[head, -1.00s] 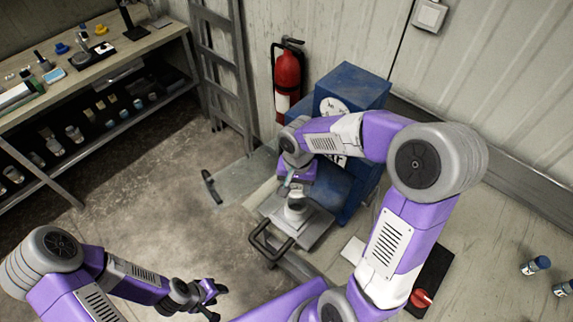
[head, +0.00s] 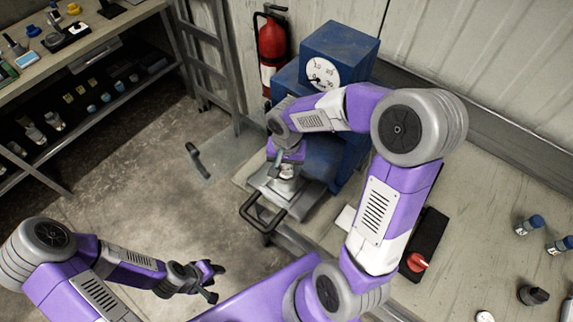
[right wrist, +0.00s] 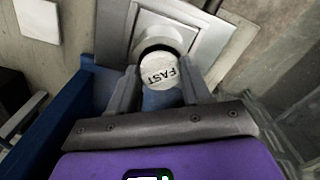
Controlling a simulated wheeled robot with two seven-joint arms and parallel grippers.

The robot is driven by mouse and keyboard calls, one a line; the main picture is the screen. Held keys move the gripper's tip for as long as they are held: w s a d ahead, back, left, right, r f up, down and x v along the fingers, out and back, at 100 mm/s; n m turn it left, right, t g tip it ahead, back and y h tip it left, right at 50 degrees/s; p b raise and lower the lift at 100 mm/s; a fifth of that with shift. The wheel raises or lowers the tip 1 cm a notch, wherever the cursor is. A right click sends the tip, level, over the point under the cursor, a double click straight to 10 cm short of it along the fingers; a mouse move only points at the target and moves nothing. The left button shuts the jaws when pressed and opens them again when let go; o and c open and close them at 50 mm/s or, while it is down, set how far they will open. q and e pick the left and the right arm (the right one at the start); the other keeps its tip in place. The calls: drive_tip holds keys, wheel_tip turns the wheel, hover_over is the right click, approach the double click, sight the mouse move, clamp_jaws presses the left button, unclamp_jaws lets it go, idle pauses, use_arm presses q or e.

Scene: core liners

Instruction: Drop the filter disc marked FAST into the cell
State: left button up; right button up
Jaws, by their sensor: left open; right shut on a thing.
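The white filter disc marked FAST (right wrist: 160,76) is between the fingers of my right gripper (right wrist: 163,88), which is shut on it. The cell (right wrist: 158,28) is a pale round cup with a dark inside, just beyond the disc in the right wrist view; the disc covers part of its mouth. I cannot tell whether they touch. In the head view the cell (head: 287,171) stands on a grey plate, with my right gripper (head: 283,160) right above it. My left gripper (head: 212,283) is open and empty, low over the floor, away from the cell.
A black handle (head: 264,213) projects in front of the plate. The bench on the right holds a black block with a red knob (head: 417,262) and blue-capped bottles (head: 530,225). Open floor lies left.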

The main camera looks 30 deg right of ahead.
sight(286, 170)
drive_tip(key=o, duration=1.1)
wheel_tip(286, 170, up, 8)
drive_tip(key=shift+f+p, duration=0.15)
drive_tip(key=shift+p, duration=0.35)
